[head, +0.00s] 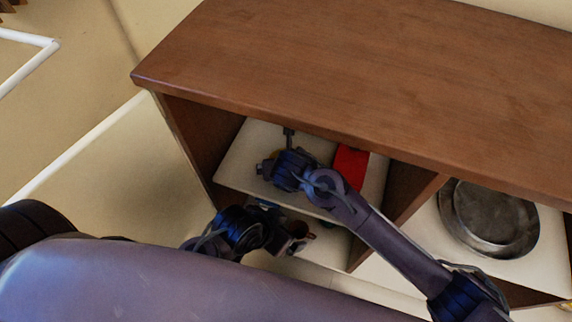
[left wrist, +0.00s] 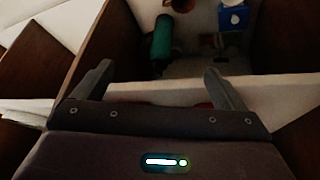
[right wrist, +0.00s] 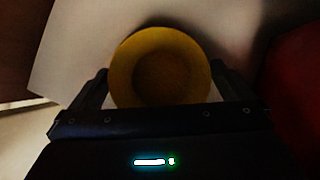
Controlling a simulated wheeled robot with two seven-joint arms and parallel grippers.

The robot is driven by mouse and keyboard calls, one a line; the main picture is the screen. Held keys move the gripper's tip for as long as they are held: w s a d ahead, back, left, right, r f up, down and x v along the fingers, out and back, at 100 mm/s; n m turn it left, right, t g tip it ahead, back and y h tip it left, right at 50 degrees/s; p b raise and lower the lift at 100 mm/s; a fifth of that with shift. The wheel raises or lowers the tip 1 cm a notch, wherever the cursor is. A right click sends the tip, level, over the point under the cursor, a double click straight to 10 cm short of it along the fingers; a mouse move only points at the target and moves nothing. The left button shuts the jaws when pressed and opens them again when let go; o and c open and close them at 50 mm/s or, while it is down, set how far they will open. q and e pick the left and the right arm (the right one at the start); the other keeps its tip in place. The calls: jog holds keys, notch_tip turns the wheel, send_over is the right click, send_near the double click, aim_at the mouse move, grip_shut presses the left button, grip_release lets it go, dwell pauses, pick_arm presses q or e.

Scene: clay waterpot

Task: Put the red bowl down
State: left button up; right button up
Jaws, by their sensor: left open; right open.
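A red object (head: 350,166) stands on the upper shelf of the cabinet; it also fills the right edge of the right wrist view (right wrist: 301,90). I cannot tell whether it is a bowl. A round yellow bowl (right wrist: 160,68) sits on the pale shelf, seen from above in the right wrist view. My right gripper (right wrist: 160,80) is open, its fingers on either side of this bowl; in the head view my arm mostly hides it. My left gripper (left wrist: 158,76) is open and empty, in front of the lower compartment. A small red sliver (left wrist: 200,105) shows behind its palm edge.
The brown cabinet top (head: 380,70) overhangs the compartments. A pale shelf edge (left wrist: 150,92) crosses between the left fingers. A green cylinder (left wrist: 162,42) and a blue object (left wrist: 232,18) stand in the lower compartment. A metal pan (head: 488,215) lies in the right compartment.

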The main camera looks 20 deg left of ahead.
pick_arm(q)
jog(key=a+g+p, duration=0.1)
jog(key=s+a+g+y+p, duration=0.1)
jog(key=a, duration=0.1)
jog(key=s+a+r+n+g+y+p, duration=0.1)
jog(key=a+p, duration=0.1)
jog(key=shift+a+r, duration=0.1)
jog(key=shift+a, duration=0.05)
pick_arm(e)
jog(key=v, duration=1.1)
jog(key=shift+s, duration=0.15)
